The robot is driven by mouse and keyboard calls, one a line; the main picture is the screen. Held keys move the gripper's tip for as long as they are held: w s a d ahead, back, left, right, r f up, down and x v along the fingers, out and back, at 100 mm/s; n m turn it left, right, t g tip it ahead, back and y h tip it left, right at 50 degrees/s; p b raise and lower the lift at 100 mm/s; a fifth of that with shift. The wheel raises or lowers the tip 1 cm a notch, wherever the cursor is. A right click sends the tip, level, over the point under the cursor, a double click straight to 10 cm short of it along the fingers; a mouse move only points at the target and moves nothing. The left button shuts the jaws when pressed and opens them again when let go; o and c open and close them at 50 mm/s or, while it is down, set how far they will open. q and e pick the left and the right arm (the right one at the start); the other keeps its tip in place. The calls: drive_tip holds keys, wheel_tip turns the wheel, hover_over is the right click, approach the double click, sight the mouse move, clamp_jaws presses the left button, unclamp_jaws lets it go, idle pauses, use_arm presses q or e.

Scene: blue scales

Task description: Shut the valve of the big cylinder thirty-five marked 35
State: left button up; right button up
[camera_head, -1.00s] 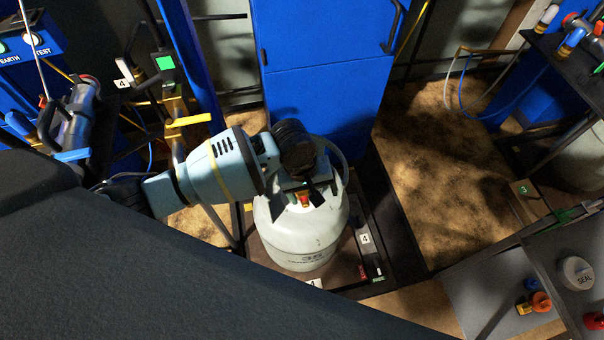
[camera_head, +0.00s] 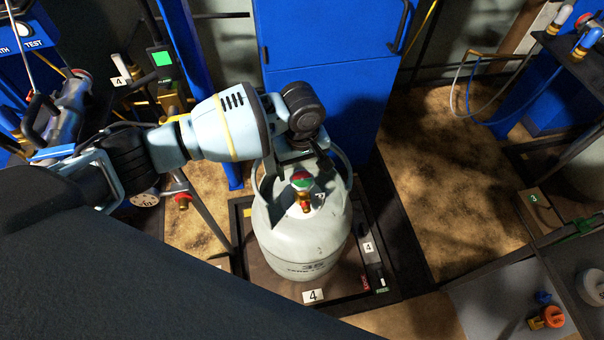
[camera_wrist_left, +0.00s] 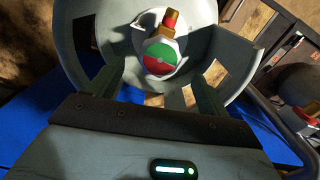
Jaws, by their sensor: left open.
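The big cylinder (camera_head: 300,240) is pale grey, marked 35 low on its front, and stands upright on a dark platform (camera_head: 385,280). Its valve (camera_head: 302,181) has a round red and green top with a brass outlet, inside the open collar. The valve also shows in the left wrist view (camera_wrist_left: 160,57). My left gripper (camera_head: 298,162) is at the collar, just behind and above the valve. In the left wrist view its two dark fingers are apart, with the valve between and beyond their tips. I see no grip on it. My right gripper is out of view.
A blue cabinet (camera_head: 330,90) stands behind the cylinder. Pipes and a gauge (camera_head: 145,198) are at the left. A grey surface with small coloured parts (camera_head: 547,317) is at lower right. Open floor (camera_head: 440,180) lies right of the platform.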

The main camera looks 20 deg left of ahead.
sight(302, 178)
use_arm(q)
wheel_tip(302, 178, down, 3)
drive_tip(key=shift+r+b, duration=0.2)
drive_tip(key=shift+b, duration=0.1)
drive_tip(key=shift+f, duration=0.55)
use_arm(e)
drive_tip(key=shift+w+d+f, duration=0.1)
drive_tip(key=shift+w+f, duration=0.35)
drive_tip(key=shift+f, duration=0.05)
use_arm(q)
drive_tip(key=shift+c, duration=0.5)
